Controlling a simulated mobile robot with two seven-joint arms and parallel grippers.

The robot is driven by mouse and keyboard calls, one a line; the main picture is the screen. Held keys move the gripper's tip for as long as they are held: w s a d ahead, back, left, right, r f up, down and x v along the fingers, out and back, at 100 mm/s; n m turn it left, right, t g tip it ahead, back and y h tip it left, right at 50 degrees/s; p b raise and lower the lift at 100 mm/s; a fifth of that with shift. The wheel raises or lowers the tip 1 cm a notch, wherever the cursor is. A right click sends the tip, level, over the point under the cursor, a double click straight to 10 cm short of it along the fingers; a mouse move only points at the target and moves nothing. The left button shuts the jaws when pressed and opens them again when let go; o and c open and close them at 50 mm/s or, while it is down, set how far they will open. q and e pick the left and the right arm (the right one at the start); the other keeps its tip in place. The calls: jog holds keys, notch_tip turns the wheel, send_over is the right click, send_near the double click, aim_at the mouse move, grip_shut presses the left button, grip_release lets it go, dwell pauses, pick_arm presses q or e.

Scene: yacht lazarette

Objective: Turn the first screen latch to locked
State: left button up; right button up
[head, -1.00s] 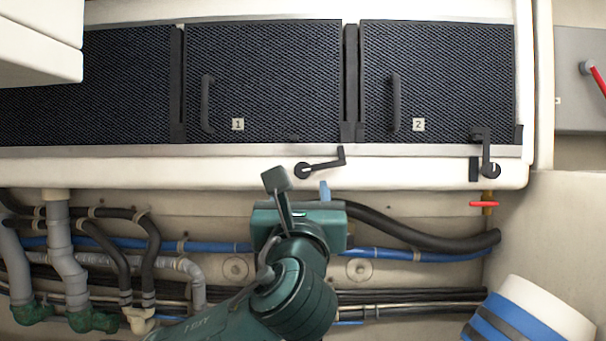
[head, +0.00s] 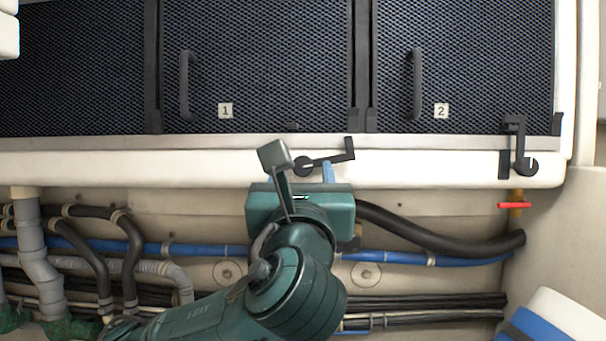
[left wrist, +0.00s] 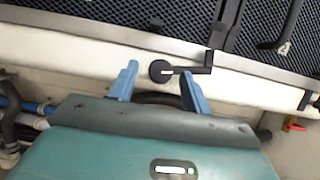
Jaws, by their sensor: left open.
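The first screen latch (head: 327,162) is a black lever on the white ledge below screen 1 (head: 255,65). Its round pivot is at the left, and its arm points right with an upturned end. It also shows in the left wrist view (left wrist: 187,70). My left gripper (head: 307,174) is just below the latch. One blue finger shows in the head view; the other is hidden behind my wrist parts. In the left wrist view my left gripper (left wrist: 158,73) is open and empty, its fingers on either side of the pivot in the picture. Contact cannot be told. My right gripper is out of view.
A second latch (head: 520,150) points upward below screen 2 (head: 465,65). A red-handled valve (head: 515,205) sits beneath it. Black hoses (head: 440,235) and blue pipe (head: 385,257) run along the wall below the ledge. A blue-and-white striped object (head: 555,318) is at lower right.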

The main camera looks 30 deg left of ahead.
pick_arm(q)
grip_shut()
dwell(0.4)
